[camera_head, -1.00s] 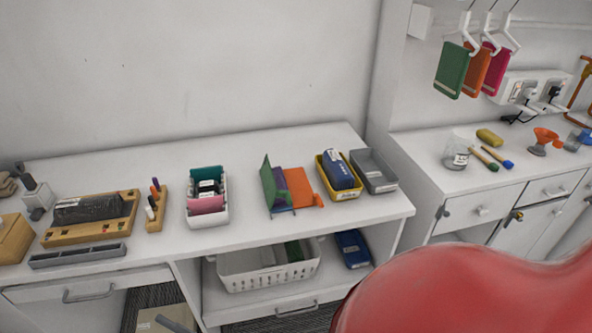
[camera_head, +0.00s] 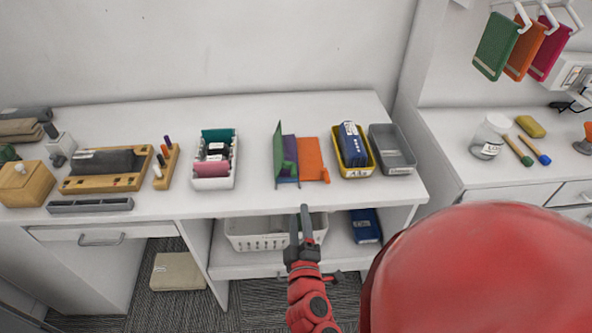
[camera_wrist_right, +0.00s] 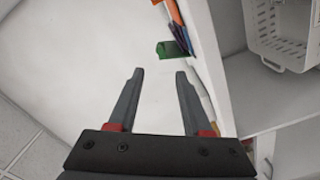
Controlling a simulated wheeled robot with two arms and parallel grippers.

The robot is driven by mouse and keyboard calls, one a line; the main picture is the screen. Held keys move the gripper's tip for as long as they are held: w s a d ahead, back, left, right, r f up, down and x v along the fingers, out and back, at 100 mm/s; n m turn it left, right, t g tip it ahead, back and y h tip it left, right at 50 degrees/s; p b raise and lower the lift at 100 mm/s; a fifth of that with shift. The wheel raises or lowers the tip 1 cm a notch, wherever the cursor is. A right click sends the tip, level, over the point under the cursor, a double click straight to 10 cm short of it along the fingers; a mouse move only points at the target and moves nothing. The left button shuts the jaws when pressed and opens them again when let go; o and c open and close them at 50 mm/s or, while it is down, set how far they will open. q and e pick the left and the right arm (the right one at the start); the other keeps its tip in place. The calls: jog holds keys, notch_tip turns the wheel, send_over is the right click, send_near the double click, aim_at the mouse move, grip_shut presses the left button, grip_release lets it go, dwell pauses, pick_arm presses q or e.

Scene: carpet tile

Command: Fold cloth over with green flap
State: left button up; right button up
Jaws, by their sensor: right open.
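The cloth lies on the white desk in the head view, with an orange part (camera_head: 312,158) on the right and a purple part (camera_head: 290,150) in the middle. Its green flap (camera_head: 279,153) stands up along the left side. My right gripper (camera_head: 300,217) is open and empty, in front of the desk edge and nearer to me than the cloth. In the right wrist view, the open fingers (camera_wrist_right: 160,72) point towards a green piece (camera_wrist_right: 172,49), with orange and purple edges beyond it. My left gripper is out of view.
A yellow bin (camera_head: 367,170) and a grey tray (camera_head: 392,150) stand right of the cloth. A white caddy (camera_head: 213,183) stands to its left, with bare desk between. A white basket (camera_head: 262,242) sits on the shelf below.

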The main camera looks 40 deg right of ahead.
aim_at(294, 168)
jog(key=p+x, duration=0.2)
jog(key=x, duration=1.3)
jog(key=shift+r+p, duration=0.15)
jog(key=shift+p, duration=0.2)
jog(key=shift+w+d, duration=0.25)
jog(key=shift+w, duration=0.35)
jog(key=shift+c, duration=0.3)
jog(key=c, duration=0.7)
grip_shut()
